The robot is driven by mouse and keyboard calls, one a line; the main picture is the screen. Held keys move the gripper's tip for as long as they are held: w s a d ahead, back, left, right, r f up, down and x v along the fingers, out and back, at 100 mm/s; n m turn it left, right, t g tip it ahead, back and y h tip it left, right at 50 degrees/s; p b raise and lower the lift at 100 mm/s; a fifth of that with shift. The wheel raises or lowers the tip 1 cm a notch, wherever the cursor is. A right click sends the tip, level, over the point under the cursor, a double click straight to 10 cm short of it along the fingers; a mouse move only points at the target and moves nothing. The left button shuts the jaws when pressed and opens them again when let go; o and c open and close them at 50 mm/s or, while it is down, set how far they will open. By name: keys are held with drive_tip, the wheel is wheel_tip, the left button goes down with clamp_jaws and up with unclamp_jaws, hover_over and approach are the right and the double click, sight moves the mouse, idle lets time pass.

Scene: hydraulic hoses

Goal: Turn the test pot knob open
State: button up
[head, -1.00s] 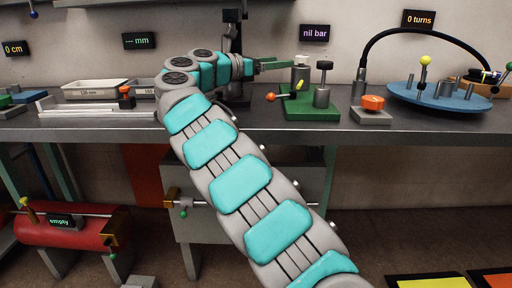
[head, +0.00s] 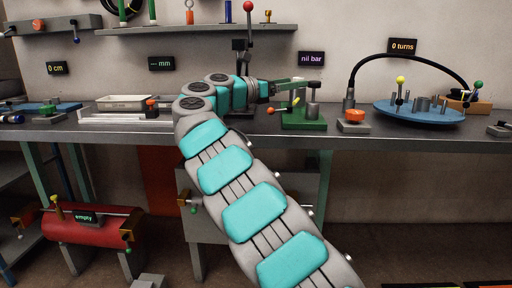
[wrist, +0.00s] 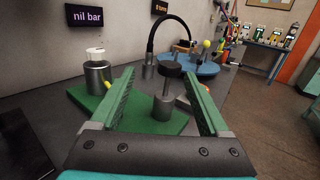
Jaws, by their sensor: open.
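The test pot stands on a green base (head: 303,124) on the bench, below the "nil bar" display (head: 311,59). A black round knob (head: 314,85) tops a grey cylinder (head: 313,108) on that base; in the wrist view the black knob (wrist: 170,69) is upright. A second grey cylinder with a white top (wrist: 96,53) stands to its left. A lever with an orange ball (head: 271,111) and yellow part sticks out at the base's left. My gripper (wrist: 160,76) is open and empty, its green fingers pointing at the black knob, which shows between the fingertips. Contact cannot be told.
An orange knob on a grey block (head: 354,119) stands to the right. Beyond it is a blue round plate (head: 420,113) with pegs and a black hose (head: 410,59) arching over. A white tray (head: 123,102) lies left. A shelf (head: 200,29) hangs above.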

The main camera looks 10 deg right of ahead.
drive_tip(key=w+a+r+n+t+y+p, duration=0.1)
drive_tip(key=a+r+n+t+y, duration=0.25)
drive_tip(key=r+n+t, duration=1.1)
drive_tip(key=s+a+f+n+g+y, duration=0.3)
drive_tip(key=s+f+n+y, duration=0.1)
drive_tip(key=f+n, duration=0.4)
drive_tip(key=s+a+f+n+g+y+p, duration=0.1)
drive_tip(key=s+a+f+n+g+y, duration=0.2)
drive_tip(key=f+n, duration=0.6)
drive_tip(key=s+a+f+n+g+y+p, duration=0.1)
drive_tip(key=s+a+f+n+g+y, duration=0.2)
drive_tip(key=s+f+n+y, duration=0.2)
drive_tip(key=shift+s+f+n+y, duration=0.35)
drive_tip(key=shift+f+n+y, duration=1)
drive_tip(key=shift+f+n, duration=0.9)
drive_tip(key=shift+f+m, duration=0.25)
drive_tip(key=shift+m, duration=0.05)
